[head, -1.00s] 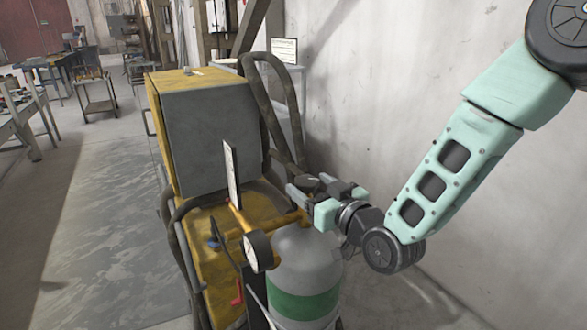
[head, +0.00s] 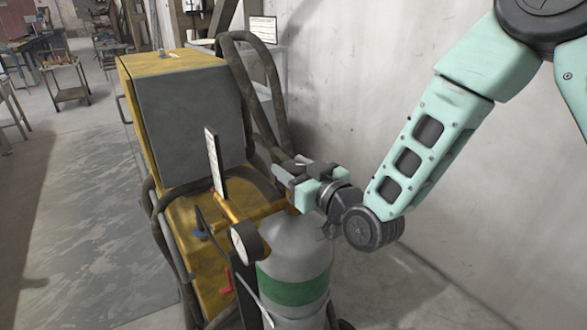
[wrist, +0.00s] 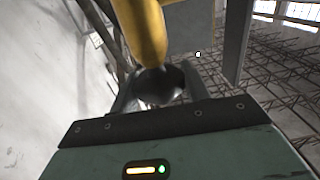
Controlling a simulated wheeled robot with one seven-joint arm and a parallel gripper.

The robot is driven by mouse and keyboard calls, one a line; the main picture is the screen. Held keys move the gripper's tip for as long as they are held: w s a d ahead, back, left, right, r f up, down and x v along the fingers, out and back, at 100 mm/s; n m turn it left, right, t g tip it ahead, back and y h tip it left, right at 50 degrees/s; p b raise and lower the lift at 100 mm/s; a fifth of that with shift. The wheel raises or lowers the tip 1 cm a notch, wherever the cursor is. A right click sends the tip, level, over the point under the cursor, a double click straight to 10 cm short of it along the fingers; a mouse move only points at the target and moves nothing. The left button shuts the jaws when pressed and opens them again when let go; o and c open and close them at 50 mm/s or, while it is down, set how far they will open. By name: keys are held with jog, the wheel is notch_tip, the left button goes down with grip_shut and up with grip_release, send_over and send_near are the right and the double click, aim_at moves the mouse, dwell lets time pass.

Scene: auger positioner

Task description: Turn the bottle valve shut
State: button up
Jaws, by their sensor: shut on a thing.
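The gas bottle (head: 297,262) is a grey cylinder with a green band, standing upright beside the yellow machine. My gripper (head: 290,176) is over the top of the bottle, reaching in from the right. In the wrist view the dark round valve knob (wrist: 160,84) is at the end of a yellow pipe (wrist: 147,30). It sits between my fingers, and my gripper (wrist: 158,95) is shut on it. In the head view the fingers mostly hide the valve. How far it is turned cannot be told.
A round gauge (head: 246,241) and an upright white plate (head: 215,162) stand just left of the bottle. The yellow machine with its grey-sided box (head: 192,120) is behind. Black hoses (head: 268,85) loop near the bare wall (head: 400,60). Open floor (head: 85,220) lies left.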

aim_at(294, 165)
jog(key=shift+a+f+m+t+h+b, duration=0.1)
jog(key=shift+m+t+h+b, duration=0.2)
jog(key=shift+m+h+b, duration=0.15)
jog(key=m+t+h+b, duration=0.2)
jog(key=h+b, duration=0.1)
jog(key=shift+m+h, duration=0.25)
jog(key=shift+h, duration=0.1)
jog(key=shift+m+t+h+b, duration=0.25)
jog(key=shift+m+h+b, duration=0.4)
jog(key=shift+m+h, duration=0.7)
jog(key=shift+m+t+h+b, duration=0.25)
jog(key=shift+m+h+b, duration=0.45)
jog(key=shift+h, duration=1.25)
jog(key=o, duration=1)
notch_tip(294, 165, up, 10)
jog(key=shift+r, duration=0.15)
